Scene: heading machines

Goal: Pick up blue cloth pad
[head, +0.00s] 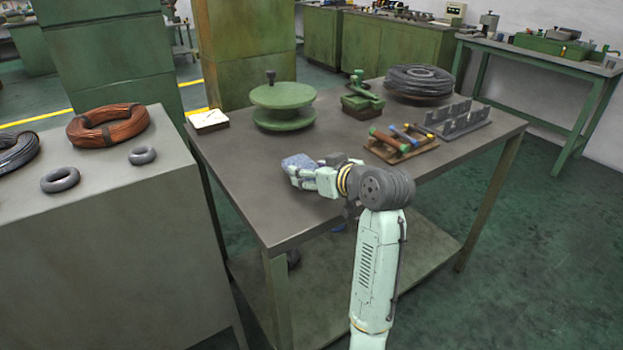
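The blue cloth pad (296,160) lies on the grey table, left of its middle, in the head view. Only its far part shows; my gripper hides the rest. My gripper (293,175) is low over the table at the near side of the pad, overlapping it in the picture. I cannot tell whether the fingers touch the pad, or whether they are open or shut.
The table (232,190) also bears a white pad (207,118), a green reel (283,106), a small green device (362,96), a dark wire coil (418,80), a tool tray (400,150) and a grey rack (458,120). A cabinet (120,215) with coils stands left. The table's front left is bare.

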